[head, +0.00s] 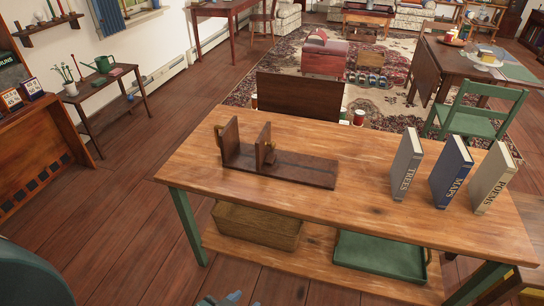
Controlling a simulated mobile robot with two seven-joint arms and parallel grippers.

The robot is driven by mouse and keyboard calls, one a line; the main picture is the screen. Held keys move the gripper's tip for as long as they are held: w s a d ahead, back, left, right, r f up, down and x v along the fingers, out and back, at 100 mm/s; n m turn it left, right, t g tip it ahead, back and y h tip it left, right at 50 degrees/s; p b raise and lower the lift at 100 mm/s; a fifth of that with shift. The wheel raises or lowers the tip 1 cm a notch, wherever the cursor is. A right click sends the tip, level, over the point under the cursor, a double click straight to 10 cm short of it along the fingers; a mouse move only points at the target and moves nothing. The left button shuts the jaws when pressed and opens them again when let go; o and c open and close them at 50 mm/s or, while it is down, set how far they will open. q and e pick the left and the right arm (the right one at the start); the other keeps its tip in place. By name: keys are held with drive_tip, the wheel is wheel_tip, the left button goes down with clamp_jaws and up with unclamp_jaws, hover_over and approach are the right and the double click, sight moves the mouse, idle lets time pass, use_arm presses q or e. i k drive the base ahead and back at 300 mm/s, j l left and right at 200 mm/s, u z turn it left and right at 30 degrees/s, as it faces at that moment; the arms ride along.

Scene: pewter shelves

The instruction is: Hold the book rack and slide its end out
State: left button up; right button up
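The brown wooden book rack (308,171) lies on the workbench top (360,205), left of its middle. Its long flat base reaches right. Two upright end plates stand close together on its left part: the left end (230,139) and the right end (262,146). No books stand in the rack. Neither of my grippers shows clearly. A small dark and blue part at the bottom edge is cut off, and I cannot tell what it is.
Three upright books stand apart on the bench's right: Trees (407,164), Maps (450,172) and Poems (492,179). A wooden crate (258,228) and green tray (382,255) are on the lower shelf. The bench top between rack and books is clear.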

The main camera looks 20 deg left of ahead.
sight(263, 144)
drive_tip(key=i+j, duration=0.2)
drive_tip(key=j, duration=0.15)
drive_tip(key=i+j, duration=0.2)
drive_tip(key=j, duration=0.2)
drive_tip(key=i+j, duration=0.2)
drive_tip(key=j, duration=0.15)
drive_tip(key=i+j, duration=0.2)
drive_tip(key=j, duration=0.15)
drive_tip(key=i+j, duration=0.2)
drive_tip(key=j, duration=0.2)
